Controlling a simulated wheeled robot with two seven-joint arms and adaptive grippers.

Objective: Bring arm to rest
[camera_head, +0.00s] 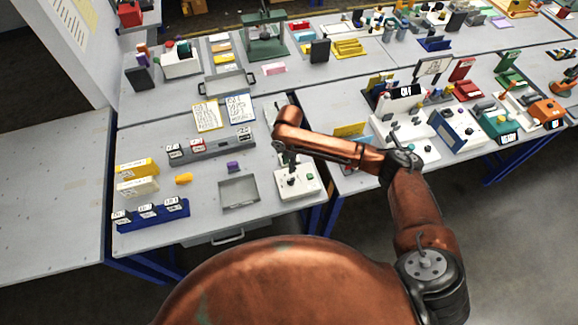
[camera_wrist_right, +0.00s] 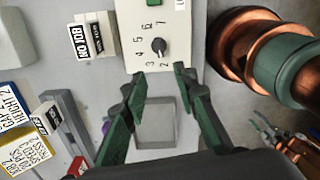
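My right arm reaches in from the right over the near workbench (camera_head: 263,224). Its gripper (camera_head: 287,160) is small and partly hidden in the head view, just over the white control box (camera_head: 308,186). In the right wrist view the gripper (camera_wrist_right: 159,72) has its two green fingers apart with nothing between them. The white control box (camera_wrist_right: 170,25) lies beyond the fingertips, with a dark knob on a numbered dial and a green button. Whether a fingertip touches the box cannot be told.
A shallow grey tray (camera_head: 224,206) lies left of the box, near a purple block (camera_head: 233,166). More benches with machines lie behind. Open floor shows at right.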

